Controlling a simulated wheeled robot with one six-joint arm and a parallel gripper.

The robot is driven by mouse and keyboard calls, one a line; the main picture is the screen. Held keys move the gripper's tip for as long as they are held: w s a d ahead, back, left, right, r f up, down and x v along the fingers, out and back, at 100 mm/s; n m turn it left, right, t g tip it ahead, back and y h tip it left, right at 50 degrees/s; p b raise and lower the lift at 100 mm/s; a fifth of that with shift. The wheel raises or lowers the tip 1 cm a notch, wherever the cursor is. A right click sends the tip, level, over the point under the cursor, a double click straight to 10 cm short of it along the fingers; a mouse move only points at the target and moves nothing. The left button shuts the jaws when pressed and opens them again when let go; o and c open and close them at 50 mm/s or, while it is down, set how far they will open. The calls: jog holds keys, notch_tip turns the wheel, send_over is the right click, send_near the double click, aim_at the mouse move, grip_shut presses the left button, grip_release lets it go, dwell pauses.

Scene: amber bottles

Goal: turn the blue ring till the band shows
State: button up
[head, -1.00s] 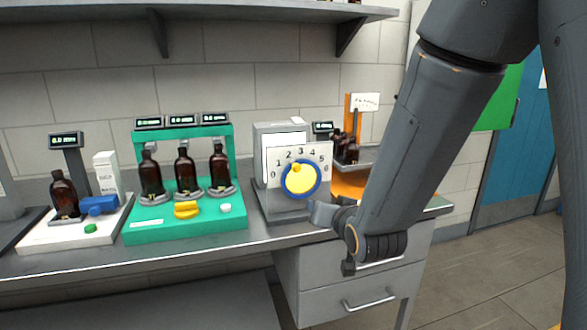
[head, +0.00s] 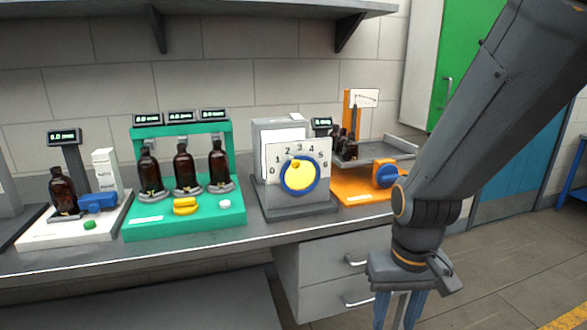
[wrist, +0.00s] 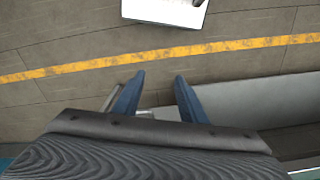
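The blue ring (head: 288,189) circles a yellow disc (head: 300,174) on the front of a grey box (head: 262,205), in the head view. A white plate (head: 325,150) behind it carries numbers from 0 to 6. A small yellow knob sits at the disc's upper left, near the 2. I cannot make out a band on the ring. My gripper (head: 398,312) points down at the lower right, in front of the drawers and well away from the ring. In the wrist view its blue fingers (wrist: 156,82) are apart with nothing between them, above the floor.
A green stand (head: 140,228) with brown bottles and a white scale (head: 40,240) with one bottle stand to the left. An orange stand (head: 350,198) with a blue knob (head: 386,176) is to the right. Drawers (head: 315,270) lie below the counter.

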dwell(0.4)
jog(key=n+t+y+p, duration=0.3)
jog(key=t+y+p, duration=0.3)
jog(key=t, duration=1.1)
send_near(296, 166)
jog(key=w+h, duration=0.1)
jog(key=p+x, duration=0.1)
jog(key=x, duration=0.1)
jog(key=p+x, duration=0.1)
jog(key=x, duration=0.2)
jog(key=p+x, duration=0.1)
jog(key=x, duration=0.2)
jog(key=shift+s+a+r, duration=0.1)
jog(key=shift+a+r, duration=0.15)
jog(key=shift+a, duration=0.1)
